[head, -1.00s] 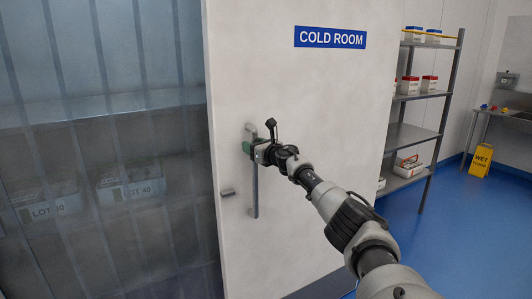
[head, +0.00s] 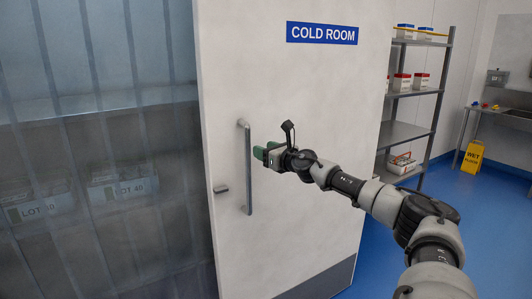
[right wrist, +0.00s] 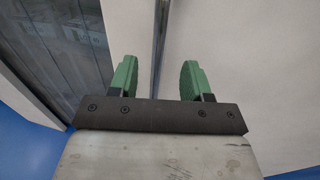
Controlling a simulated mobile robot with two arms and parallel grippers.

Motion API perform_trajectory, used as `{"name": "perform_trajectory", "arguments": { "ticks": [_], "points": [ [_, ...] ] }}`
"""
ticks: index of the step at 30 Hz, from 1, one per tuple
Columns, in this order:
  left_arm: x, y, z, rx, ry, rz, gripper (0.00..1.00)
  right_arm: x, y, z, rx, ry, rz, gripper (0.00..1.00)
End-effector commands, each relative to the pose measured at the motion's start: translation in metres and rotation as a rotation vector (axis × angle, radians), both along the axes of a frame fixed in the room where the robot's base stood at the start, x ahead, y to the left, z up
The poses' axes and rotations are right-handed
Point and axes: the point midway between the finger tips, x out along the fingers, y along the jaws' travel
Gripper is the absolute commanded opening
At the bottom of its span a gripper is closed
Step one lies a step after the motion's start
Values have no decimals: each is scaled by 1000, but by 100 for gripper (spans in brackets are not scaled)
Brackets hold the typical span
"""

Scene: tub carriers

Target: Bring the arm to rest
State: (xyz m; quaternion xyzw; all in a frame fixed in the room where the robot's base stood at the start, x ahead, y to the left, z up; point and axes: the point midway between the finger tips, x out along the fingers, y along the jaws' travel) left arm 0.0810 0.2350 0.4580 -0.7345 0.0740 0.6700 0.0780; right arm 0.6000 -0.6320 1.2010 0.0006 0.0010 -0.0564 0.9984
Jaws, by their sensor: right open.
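My right gripper (head: 260,155) has green fingers and is just to the right of the door's vertical metal handle (head: 248,168) in the head view, apart from it. In the right wrist view the two green fingers (right wrist: 157,80) stand wide apart with nothing held between them. The handle (right wrist: 160,45) shows there beyond the fingers, nearer the left one. The white door (head: 310,100) carries a blue COLD ROOM sign (head: 321,33). My left gripper is in neither view.
Clear strip curtains (head: 100,60) hang in the opening at left, with labelled tubs (head: 122,188) dimly visible behind. A shelf rack (head: 410,131) with boxes stands right of the door. A yellow wet-floor sign (head: 473,157) stands on open blue floor (head: 480,215).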

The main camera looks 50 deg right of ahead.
Motion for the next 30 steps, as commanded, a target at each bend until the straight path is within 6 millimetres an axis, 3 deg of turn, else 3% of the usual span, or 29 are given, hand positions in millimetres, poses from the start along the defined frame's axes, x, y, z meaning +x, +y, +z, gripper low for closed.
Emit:
{"name": "perform_trajectory", "arguments": {
  "ticks": [16, 19, 23, 26, 30],
  "points": [
    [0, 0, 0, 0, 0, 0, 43, 0, 0, 0, 2, 1, 0, 48],
    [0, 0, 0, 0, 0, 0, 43, 5, 3, -16, 49, 9, 0, 48],
    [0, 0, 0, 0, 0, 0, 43, 19, 16, -76, 249, 40, -11, 48],
    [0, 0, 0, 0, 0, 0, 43, 26, 32, -148, 484, 78, -49, 48],
    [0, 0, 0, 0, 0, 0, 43, 17, 56, -253, 812, 133, -145, 48]
  ]
}}
